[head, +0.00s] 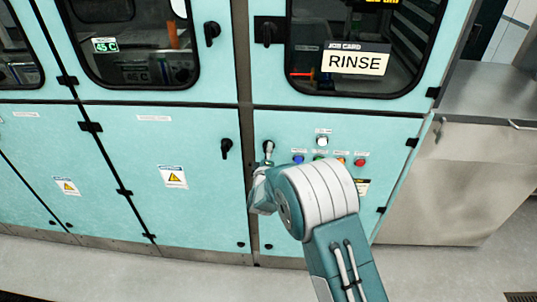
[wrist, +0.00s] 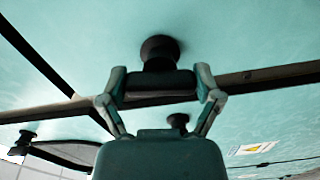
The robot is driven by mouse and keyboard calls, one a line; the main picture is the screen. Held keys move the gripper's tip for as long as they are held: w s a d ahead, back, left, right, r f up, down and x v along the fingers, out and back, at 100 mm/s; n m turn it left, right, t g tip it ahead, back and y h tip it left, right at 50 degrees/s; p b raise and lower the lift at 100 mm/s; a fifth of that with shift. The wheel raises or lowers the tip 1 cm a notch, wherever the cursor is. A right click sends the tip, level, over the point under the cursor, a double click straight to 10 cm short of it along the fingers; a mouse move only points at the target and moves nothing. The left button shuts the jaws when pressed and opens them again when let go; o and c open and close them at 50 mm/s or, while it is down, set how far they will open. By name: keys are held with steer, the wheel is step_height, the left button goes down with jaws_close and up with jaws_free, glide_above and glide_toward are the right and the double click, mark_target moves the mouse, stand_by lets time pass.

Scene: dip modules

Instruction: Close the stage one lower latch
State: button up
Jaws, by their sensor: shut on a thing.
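A black latch (wrist: 160,50) on the teal lower right cabinet panel (head: 390,140) has a round base and a dark handle. My gripper (head: 267,150) is at this latch, left of the coloured buttons. In the wrist view my gripper (wrist: 161,76) has one finger on each side of the handle and is shut on it. In the head view the fingers and arm hide most of the latch, so its exact turn angle cannot be told. Another black latch (head: 226,148) sits on the neighbouring lower door, its handle tilted slightly off vertical.
Several coloured buttons (head: 322,141) sit just right of my gripper. Above are windowed doors with black latches (head: 211,33) and a RINSE card (head: 355,62). A metal counter (head: 440,185) stands at the right. The grey floor (head: 110,270) in front is clear.

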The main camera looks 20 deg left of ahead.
steer(key=shift+s+a+f+n, duration=0.1)
steer(key=shift+a+n, duration=0.05)
steer(key=shift+n, duration=0.95)
steer(key=shift+f, duration=0.1)
steer(key=o, duration=0.9)
steer(key=shift+a, duration=0.2)
steer(key=shift+d, duration=0.15)
steer(key=shift+s+d, duration=0.15)
steer(key=shift+s, duration=0.2)
steer(key=v, duration=1.1)
